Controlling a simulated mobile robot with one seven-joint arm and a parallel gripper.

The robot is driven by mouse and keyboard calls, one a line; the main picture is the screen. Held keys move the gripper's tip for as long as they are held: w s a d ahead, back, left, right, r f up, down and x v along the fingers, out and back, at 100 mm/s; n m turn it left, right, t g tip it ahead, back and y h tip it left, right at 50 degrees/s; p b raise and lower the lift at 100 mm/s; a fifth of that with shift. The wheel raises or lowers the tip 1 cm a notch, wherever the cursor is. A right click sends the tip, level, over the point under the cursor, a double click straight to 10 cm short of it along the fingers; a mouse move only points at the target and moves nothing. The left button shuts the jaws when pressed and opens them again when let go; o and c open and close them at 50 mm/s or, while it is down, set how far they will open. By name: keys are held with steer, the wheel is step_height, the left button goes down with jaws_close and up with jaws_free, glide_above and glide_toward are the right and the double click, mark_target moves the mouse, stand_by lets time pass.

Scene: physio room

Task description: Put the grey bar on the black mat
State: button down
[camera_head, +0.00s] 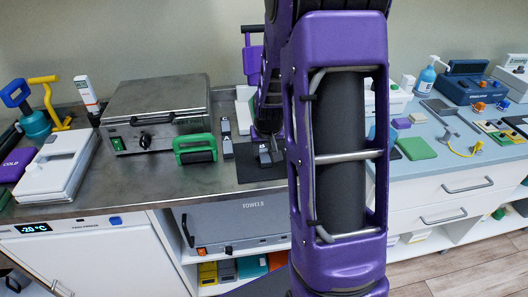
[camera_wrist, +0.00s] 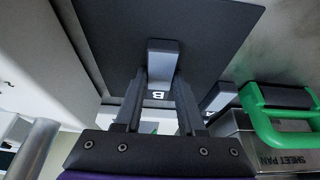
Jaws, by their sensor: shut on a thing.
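A grey bar (camera_wrist: 163,58) is held between the two fingers of my gripper (camera_wrist: 160,80); a white mark shows on its near end. In the head view the bar (camera_head: 264,155) is small at the tip of my arm, over the black mat (camera_head: 248,174). In the wrist view the black mat (camera_wrist: 215,30) fills the area behind the bar. I cannot tell whether the bar touches the mat or hangs just above it. My arm hides the mat's right part in the head view.
Other grey pieces (camera_head: 226,126) (camera_head: 228,149) stand just left of the mat. A green-handled block (camera_head: 196,149) and a steel box (camera_head: 155,105) are further left. A white device (camera_head: 55,165) lies at the counter's left. A green pad (camera_head: 416,148) and tools lie right of my arm.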

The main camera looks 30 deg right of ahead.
steer(key=shift+f, duration=0.15)
steer(key=c, duration=0.5)
jaws_free()
steer(key=shift+s+r, duration=0.1)
steer(key=shift+r, duration=0.35)
steer(key=p+v, duration=0.1)
steer(key=v, duration=1)
steer(key=shift+s+r, duration=0.2)
